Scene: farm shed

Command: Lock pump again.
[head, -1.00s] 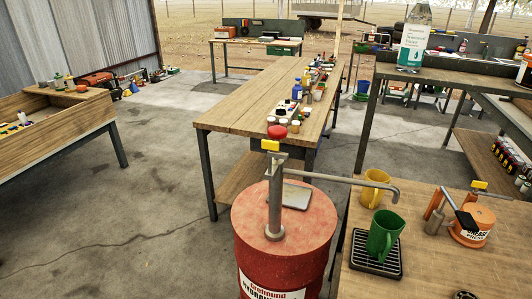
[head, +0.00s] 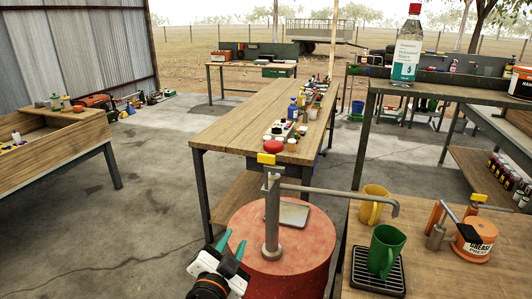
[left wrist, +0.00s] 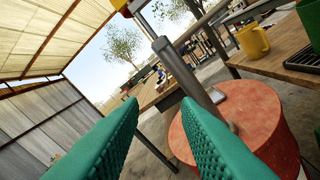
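The pump (head: 271,215) is a grey metal column upright on a red drum (head: 315,255). A red knob (head: 273,146) and a yellow tag (head: 265,159) are at its top; the yellow part also shows in the left wrist view (left wrist: 118,4). Its spout (head: 345,193) reaches right, its tip near a green jug (head: 383,250). My left gripper (head: 231,245) is open and empty, left of the column and below the knob. In the left wrist view its two green fingers stand wide apart, with the column (left wrist: 185,70) beyond them. My right gripper is not in view.
The green jug stands on a black drip tray (head: 362,278) on the right bench, by a yellow mug (head: 373,204) and an orange grease can (head: 473,243). A flat grey plate (head: 292,214) lies on the drum. A long wooden table (head: 240,113) with small bottles stands behind.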

